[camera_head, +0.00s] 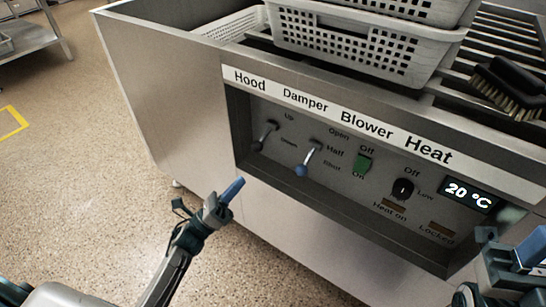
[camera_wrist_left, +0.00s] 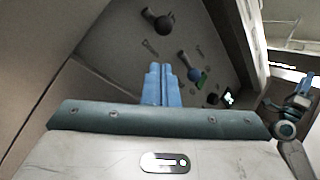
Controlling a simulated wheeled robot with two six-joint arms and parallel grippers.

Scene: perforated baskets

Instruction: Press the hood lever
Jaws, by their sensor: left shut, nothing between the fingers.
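The hood lever (camera_head: 264,135) is on the recessed control panel (camera_head: 330,205), under the "Hood" label and beside the "Up" and "Down" marks. It slants down and left, its dark knob near "Down". In the left wrist view the hood lever (camera_wrist_left: 163,24) is at the top, beyond the fingertips. My left gripper (camera_head: 233,188) is shut and empty, in front of and below the panel's left end, apart from the lever. Its blue fingers (camera_wrist_left: 158,75) point toward the panel. My right gripper (camera_head: 530,247) is at the right edge, partly cut off; its jaw gap is not clear.
The damper lever (camera_head: 308,158) with a blue knob is just right of the hood lever. A green blower switch (camera_head: 363,163), a heat knob (camera_head: 402,188) and a 20 °C display (camera_head: 469,194) follow. White baskets (camera_head: 360,45) and a brush (camera_head: 508,85) rest on top. Floor left is open.

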